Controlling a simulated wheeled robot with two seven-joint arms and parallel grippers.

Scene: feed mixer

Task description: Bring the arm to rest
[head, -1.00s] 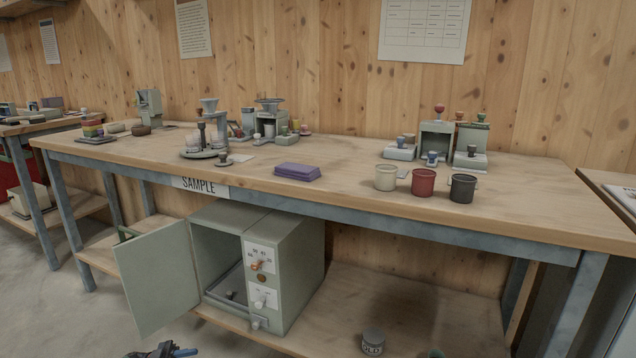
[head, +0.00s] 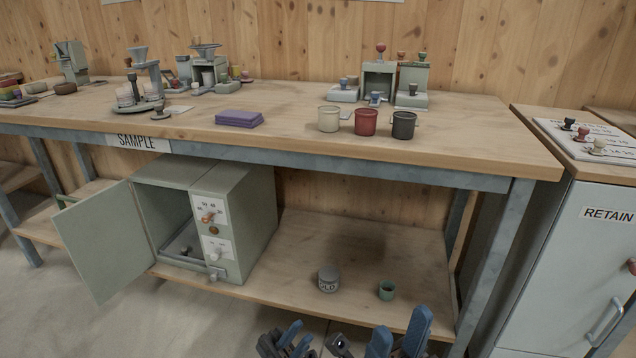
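My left gripper (head: 291,340) shows at the bottom edge, pointing up, with blue fingers close together. It is partly cut off, so I cannot tell if it is open. My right gripper (head: 398,338) is just right of it, with its two blue fingers apart and nothing seen between them. Both are in front of the bench's lower shelf (head: 350,235), and neither visibly holds a thing.
A grey-green box with an open door (head: 103,240) stands on the lower shelf. A grey jar (head: 328,279) and a green cup (head: 387,290) are near the shelf's front edge. The bench top (head: 470,140) holds several cups and devices. A RETAIN cabinet (head: 570,250) stands at right.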

